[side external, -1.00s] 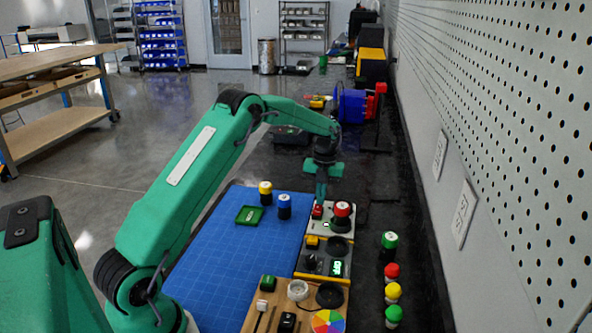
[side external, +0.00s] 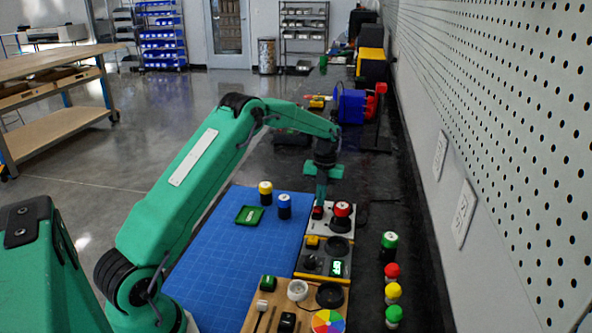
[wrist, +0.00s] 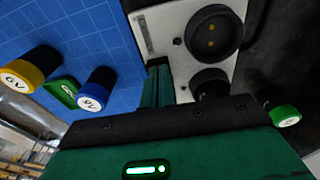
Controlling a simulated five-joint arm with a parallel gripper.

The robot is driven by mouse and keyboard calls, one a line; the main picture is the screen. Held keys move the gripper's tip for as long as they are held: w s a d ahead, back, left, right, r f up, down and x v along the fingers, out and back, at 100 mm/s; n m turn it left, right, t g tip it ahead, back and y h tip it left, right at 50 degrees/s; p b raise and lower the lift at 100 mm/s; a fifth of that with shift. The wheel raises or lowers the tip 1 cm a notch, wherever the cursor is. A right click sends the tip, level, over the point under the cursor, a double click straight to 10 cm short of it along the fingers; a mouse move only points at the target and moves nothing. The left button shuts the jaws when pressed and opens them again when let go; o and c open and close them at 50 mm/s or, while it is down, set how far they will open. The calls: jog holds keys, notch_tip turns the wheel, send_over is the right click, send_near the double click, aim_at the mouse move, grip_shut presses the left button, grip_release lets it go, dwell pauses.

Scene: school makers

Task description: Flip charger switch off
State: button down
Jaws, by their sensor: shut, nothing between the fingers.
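The charger is a white plate (side external: 321,232) at the far end of the row of panels, right of the blue mat. A red switch (side external: 317,213) sits on its left part, and a red-topped battery (side external: 342,210) stands in it. My gripper (side external: 320,203) is shut and empty, pointing down just above or touching the red switch; I cannot tell which. In the wrist view, the shut fingers (wrist: 157,88) reach to the edge of the white plate (wrist: 178,60). A dark round socket with two gold contacts (wrist: 212,35) shows there. The fingers hide the switch.
A yellow-topped battery (side external: 265,192), a blue-topped battery (side external: 284,206) and a green tray (side external: 249,215) are on the blue mat (side external: 235,265). A grey panel with a green display (side external: 338,268) is nearer. A green-topped battery (side external: 389,245) stands to the right.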

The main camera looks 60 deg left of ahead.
jog(key=shift+s+d+r, duration=0.2)
jog(key=shift+s+d, duration=0.2)
jog(key=shift+r, duration=0.1)
dwell(0.3)
jog(key=shift+r, duration=0.75)
jog(key=w+a+r, duration=0.1)
jog(key=r, duration=0.4)
jog(key=w+a+r, duration=0.2)
jog(key=r, duration=0.4)
jog(key=shift+w+a, duration=0.3)
